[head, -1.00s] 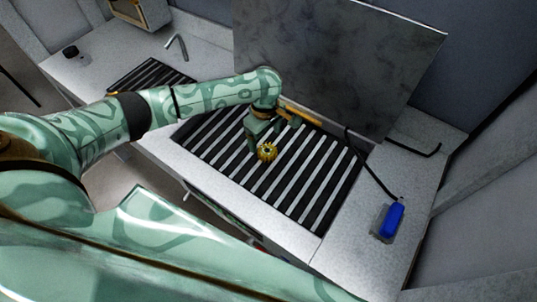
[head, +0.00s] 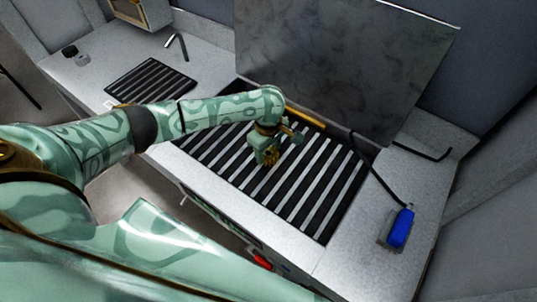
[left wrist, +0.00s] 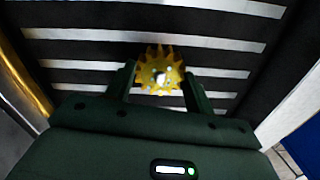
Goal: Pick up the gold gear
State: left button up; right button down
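The gold gear (head: 271,159) is a small toothed piece at the black-and-white slatted grate (head: 310,190). In the left wrist view the gear (left wrist: 159,72) sits at the fingertips, with one finger on each side and a bright hole in its middle. My left gripper (head: 267,151) is down at the gear and partly hides it in the head view. In the left wrist view the left gripper (left wrist: 158,82) is open around the gear; I cannot tell whether the fingers touch it. My right gripper is not in view.
A large grey panel (head: 340,60) stands behind the grate. A blue-handled tool (head: 402,227) with a black cable lies on the right counter. The front counter strip is clear.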

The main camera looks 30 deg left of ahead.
aim_at(268, 152)
pick_arm(q)
jog(key=shift+r, duration=0.15)
jog(key=shift+w+r+p, duration=0.1)
jog(key=shift+r+p, duration=0.15)
jog(key=shift+p, duration=0.05)
notch_tip(268, 152, up, 3)
jog(key=shift+f+p, duration=0.2)
jog(key=shift+p, duration=0.75)
jog(key=s+a+r+p, duration=0.7)
jog(key=s+a+r, duration=0.1)
jog(key=a, duration=0.3)
jog(key=shift+s+r, duration=0.4)
jog(key=shift+r, duration=0.45)
